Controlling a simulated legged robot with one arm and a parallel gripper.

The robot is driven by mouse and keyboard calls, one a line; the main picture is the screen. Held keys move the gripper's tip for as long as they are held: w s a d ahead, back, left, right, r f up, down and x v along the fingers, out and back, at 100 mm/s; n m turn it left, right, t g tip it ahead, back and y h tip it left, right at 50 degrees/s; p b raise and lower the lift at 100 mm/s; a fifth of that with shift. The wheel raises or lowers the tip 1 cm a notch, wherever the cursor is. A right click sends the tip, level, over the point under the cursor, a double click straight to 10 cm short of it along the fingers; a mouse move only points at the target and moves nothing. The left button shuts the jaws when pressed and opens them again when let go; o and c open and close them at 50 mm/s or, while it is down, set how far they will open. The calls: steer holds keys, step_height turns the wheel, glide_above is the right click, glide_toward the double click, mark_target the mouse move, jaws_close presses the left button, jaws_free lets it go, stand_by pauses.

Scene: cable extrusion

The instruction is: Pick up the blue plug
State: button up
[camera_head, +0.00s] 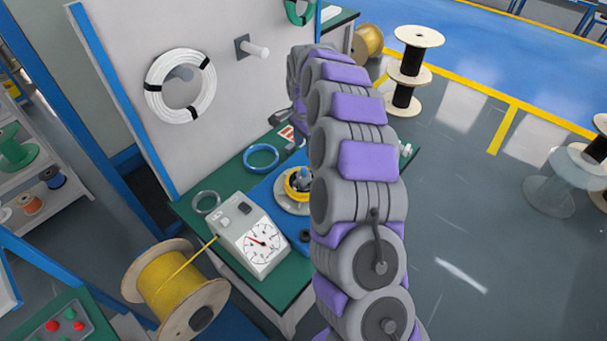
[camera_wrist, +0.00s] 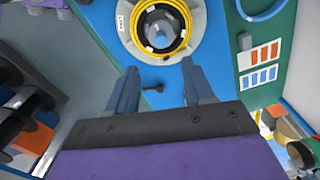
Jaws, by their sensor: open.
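A small blue-grey piece (camera_head: 304,174) stands in the middle of a yellow cable coil (camera_head: 293,186) on a round pale base; it may be the blue plug, but it is too small to be sure. The coil also shows at the top of the wrist view (camera_wrist: 133,25), around a grey-blue centre (camera_wrist: 158,28). My gripper (camera_wrist: 161,84) is open, with nothing between its two fingers. In the picture its fingertips lie below the coil, over the blue mat. A small dark knob-like thing (camera_wrist: 154,88) shows between the fingers.
A dial gauge box (camera_head: 254,240), a blue ring (camera_head: 261,158) and a grey ring (camera_head: 206,202) sit on the green bench (camera_head: 188,210). A panel with a white cable coil (camera_head: 180,86) stands behind. A yellow cable spool (camera_head: 175,285) is at front left.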

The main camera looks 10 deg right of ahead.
mark_target(303, 169)
steer(key=f+b, duration=0.1)
steer(key=f, duration=0.4)
steer(key=f+b, duration=0.1)
steer(key=f, duration=0.4)
steer(key=shift+w+a+f, duration=0.15)
steer(key=shift+a+f, duration=0.05)
steer(key=shift+f, duration=0.05)
steer(key=shift+c, duration=0.4)
steer(key=shift+r, duration=0.1)
jaws_close()
